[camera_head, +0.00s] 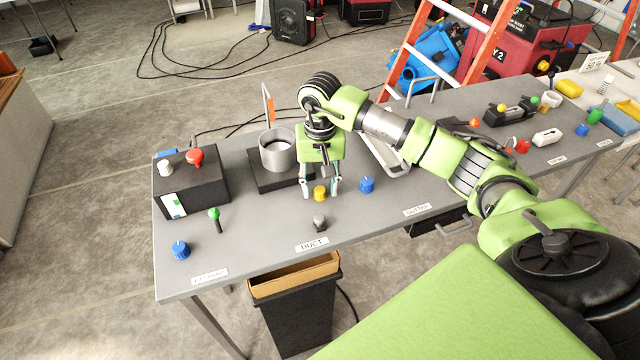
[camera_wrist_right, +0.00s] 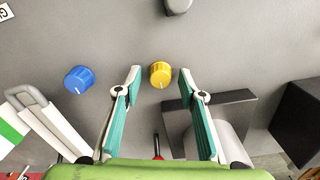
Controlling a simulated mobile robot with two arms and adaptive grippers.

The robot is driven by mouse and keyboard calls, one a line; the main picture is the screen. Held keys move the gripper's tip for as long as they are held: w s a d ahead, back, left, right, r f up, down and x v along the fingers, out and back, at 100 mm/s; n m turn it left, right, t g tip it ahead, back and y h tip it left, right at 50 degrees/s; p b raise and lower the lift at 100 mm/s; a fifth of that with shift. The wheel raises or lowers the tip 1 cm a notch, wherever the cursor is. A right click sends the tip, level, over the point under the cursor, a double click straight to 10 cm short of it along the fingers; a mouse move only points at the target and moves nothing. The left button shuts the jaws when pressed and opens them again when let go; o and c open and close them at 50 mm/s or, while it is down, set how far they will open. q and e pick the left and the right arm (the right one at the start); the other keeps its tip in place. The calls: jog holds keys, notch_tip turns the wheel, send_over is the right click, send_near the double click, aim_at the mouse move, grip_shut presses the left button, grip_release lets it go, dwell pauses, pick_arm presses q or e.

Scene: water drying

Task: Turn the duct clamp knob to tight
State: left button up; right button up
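A yellow knob (camera_head: 320,193) with a pale pointer line stands on the grey bench, behind the "DUCT" label (camera_head: 311,244). My right gripper (camera_head: 321,186) points down at it, with one finger on each side. In the right wrist view, the yellow knob (camera_wrist_right: 160,74) sits between the open fingertips (camera_wrist_right: 161,84), with gaps visible on both sides. A grey knob (camera_head: 320,222) stands nearer the label. It shows partly at the top of the wrist view (camera_wrist_right: 178,6). Which knob is the duct clamp's I cannot tell for certain. My left gripper is not in view.
A blue knob (camera_head: 367,184) stands right of the gripper. A grey cylinder (camera_head: 277,152) on a black base (camera_head: 268,183) is close behind left. Farther left are a black box (camera_head: 192,187), a green-topped lever (camera_head: 214,216) and another blue knob (camera_head: 181,250). The bench front is mostly clear.

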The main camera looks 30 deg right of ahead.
jog(key=shift+f, duration=0.15)
grip_shut()
